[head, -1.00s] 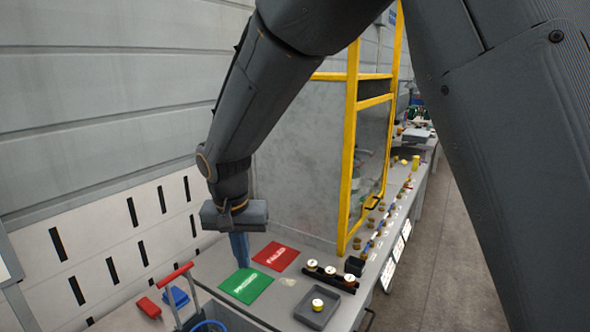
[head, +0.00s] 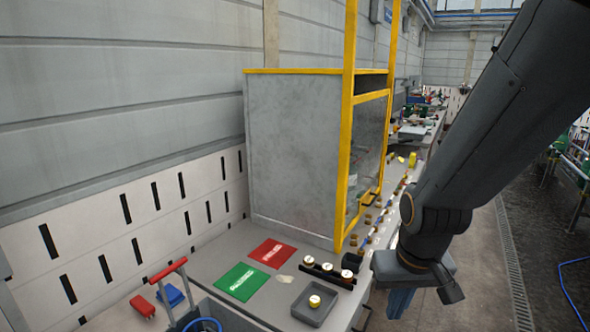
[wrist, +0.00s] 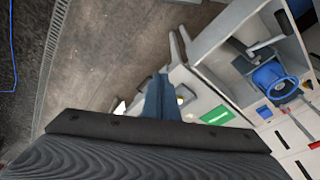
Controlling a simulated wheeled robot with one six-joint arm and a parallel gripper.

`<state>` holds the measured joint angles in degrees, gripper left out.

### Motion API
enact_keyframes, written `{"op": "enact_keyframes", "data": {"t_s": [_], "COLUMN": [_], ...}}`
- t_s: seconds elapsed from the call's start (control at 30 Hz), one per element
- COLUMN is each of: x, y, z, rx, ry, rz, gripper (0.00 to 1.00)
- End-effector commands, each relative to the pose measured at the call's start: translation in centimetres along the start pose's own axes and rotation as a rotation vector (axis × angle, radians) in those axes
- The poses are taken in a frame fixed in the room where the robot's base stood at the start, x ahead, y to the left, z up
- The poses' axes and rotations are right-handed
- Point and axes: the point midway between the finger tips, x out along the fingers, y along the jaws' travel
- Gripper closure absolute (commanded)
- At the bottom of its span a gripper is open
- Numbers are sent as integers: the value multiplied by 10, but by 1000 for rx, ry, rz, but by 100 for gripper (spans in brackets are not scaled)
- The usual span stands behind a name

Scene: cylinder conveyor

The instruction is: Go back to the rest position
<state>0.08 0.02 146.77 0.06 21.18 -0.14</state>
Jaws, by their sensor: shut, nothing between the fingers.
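My gripper (head: 400,301) hangs at the right in the head view, beyond the table's right edge and over the floor. Its blue fingers are shut with nothing between them. In the wrist view my gripper (wrist: 160,97) points down past the table's edge. The green mat (head: 240,282) and the red mat (head: 272,253) lie bare on the table (head: 215,262). A grey tray (head: 315,318) holds one gold-and-white cylinder (head: 315,301). A dark rack (head: 325,276) behind it holds 3 similar cylinders.
A yellow-framed grey enclosure (head: 295,150) stands on the table. Several small cylinders line the conveyor side beside it. A grey bin with a red-handled tool (head: 170,270) is at the front left, near red and blue blocks. The floor (head: 480,260) at the right is open.

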Motion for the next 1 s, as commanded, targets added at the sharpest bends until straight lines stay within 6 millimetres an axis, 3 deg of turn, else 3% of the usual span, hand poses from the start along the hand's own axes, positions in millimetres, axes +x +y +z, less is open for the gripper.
{"op": "enact_keyframes", "data": {"t_s": [0.27, 0.7, 0.83, 1.0], "x": [52, 159, 183, 200], "y": [-1, -2, -2, -2], "z": [7, 27, 32, 35], "rx": [2, 5, 5, 6], "ry": [-43, -148, -175, -195], "rz": [-1, -2, -3, -3], "gripper": [100, 100, 100, 100]}}
